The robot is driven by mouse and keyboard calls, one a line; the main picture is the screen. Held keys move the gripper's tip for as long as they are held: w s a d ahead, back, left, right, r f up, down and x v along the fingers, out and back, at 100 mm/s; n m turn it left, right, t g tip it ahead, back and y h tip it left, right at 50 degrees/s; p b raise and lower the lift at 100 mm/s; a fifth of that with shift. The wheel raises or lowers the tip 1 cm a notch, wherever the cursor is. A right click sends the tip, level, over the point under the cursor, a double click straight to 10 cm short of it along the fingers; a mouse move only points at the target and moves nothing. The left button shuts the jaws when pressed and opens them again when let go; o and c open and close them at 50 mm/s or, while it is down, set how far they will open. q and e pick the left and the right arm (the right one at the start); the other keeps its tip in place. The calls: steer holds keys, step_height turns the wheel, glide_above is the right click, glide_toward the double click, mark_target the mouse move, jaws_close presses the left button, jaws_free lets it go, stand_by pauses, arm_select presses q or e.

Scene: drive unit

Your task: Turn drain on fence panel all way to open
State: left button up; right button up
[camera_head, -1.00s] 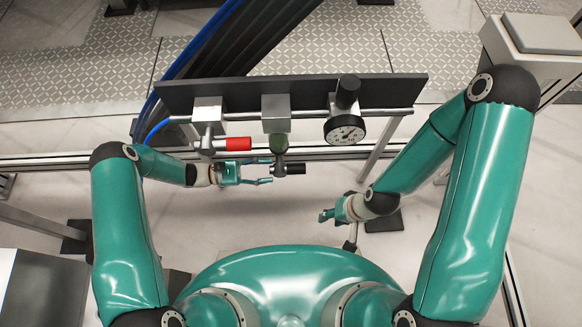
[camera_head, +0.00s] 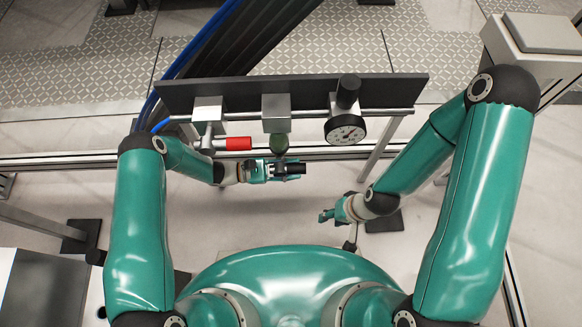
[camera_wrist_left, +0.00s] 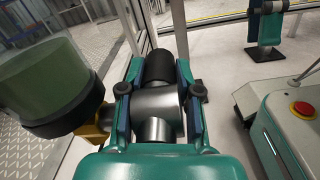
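A dark handle with a black tip (camera_head: 293,169) sits below the middle valve block (camera_head: 276,112) and its green round part (camera_head: 279,142). My left gripper (camera_head: 288,170) is at this handle. In the left wrist view, its fingers (camera_wrist_left: 158,98) stand apart on both sides of the grey metal hub (camera_wrist_left: 157,102), with the black tip (camera_wrist_left: 159,66) beyond. Whether the pads press on the hub is unclear. A dark green cup-shaped part (camera_wrist_left: 50,84) is close on the left. My right gripper (camera_head: 325,215) hangs lower right, away from the panel; its finger opening is too small to tell.
A red-handled valve (camera_head: 238,144) is left of the middle valve, and a round gauge (camera_head: 345,131) is to its right. All hang on the dark panel (camera_head: 300,90). The floor below the panel is clear.

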arm_select(q)
jaws_close()
steer(key=shift+f+h+b, duration=0.15)
steer(key=shift+h+b, duration=0.25)
steer(key=shift+b, duration=0.55)
steer(key=h+b, duration=0.1)
steer(key=b, duration=0.1)
steer(key=h+b, duration=0.2)
steer(key=b, duration=0.1)
steer(key=r+h+b, duration=0.1)
steer(key=b, duration=0.1)
steer(key=shift+a+h+b, duration=0.25)
steer(key=shift+h+b, duration=0.05)
steer(key=shift+h, duration=0.1)
steer(key=shift+a+r+h+b, duration=0.2)
steer(key=shift+r+h+b, duration=0.3)
steer(key=shift+h+b, duration=0.3)
steer(key=o, duration=0.6)
jaws_free()
